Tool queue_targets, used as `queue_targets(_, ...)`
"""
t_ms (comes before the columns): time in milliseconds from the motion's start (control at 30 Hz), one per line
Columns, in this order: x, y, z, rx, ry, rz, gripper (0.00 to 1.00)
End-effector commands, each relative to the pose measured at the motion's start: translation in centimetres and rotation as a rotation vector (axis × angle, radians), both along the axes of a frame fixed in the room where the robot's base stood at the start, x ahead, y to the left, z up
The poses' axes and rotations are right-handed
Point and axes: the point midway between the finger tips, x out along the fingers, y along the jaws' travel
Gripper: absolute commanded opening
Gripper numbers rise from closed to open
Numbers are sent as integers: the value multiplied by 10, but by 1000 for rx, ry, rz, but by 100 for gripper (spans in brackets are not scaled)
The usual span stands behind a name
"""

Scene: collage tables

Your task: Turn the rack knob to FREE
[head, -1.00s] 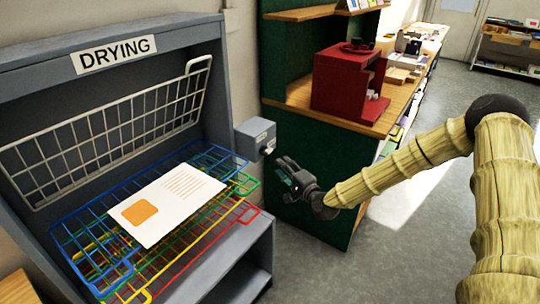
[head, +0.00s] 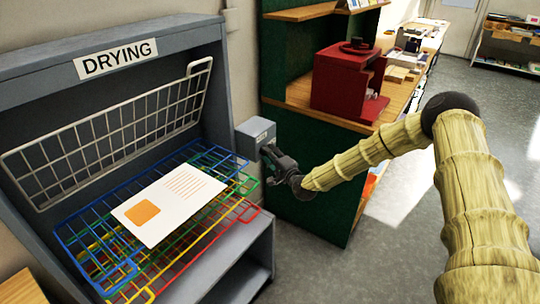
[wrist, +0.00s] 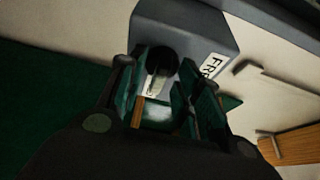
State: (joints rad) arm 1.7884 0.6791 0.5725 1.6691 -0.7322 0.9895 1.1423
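The rack knob's grey box (head: 256,137) is fixed to the right side of the drying rack (head: 222,90). In the wrist view the box (wrist: 185,30) carries a white label (wrist: 212,66) that reads "FR", its rest cut off from sight. The dark round knob (wrist: 162,60) with a pale bar shows just ahead of my fingers. My gripper (head: 268,155) is right at the front of the box. In the wrist view its fingers (wrist: 170,92) are apart, with the knob in line with the gap. I cannot tell whether they touch it.
A white sheet with an orange square (head: 170,205) lies on the coloured wire shelves (head: 75,243). A white wire grid (head: 105,135) is tilted up above them. A green cabinet (head: 315,190) with a red press (head: 345,85) stands just right of the box. Open floor lies at the right.

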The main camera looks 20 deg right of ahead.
Motion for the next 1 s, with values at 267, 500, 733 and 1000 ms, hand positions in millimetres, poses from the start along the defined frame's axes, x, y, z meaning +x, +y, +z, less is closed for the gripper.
queue_targets(267, 0, 0, 0, 0, 0, 0, 2)
queue_targets(500, 1, 1, 1, 0, -1, 1, 0)
queue_targets(733, 2, 2, 1, -9, -10, 2, 0)
queue_targets(1000, 2, 3, -3, -84, -72, 3, 0)
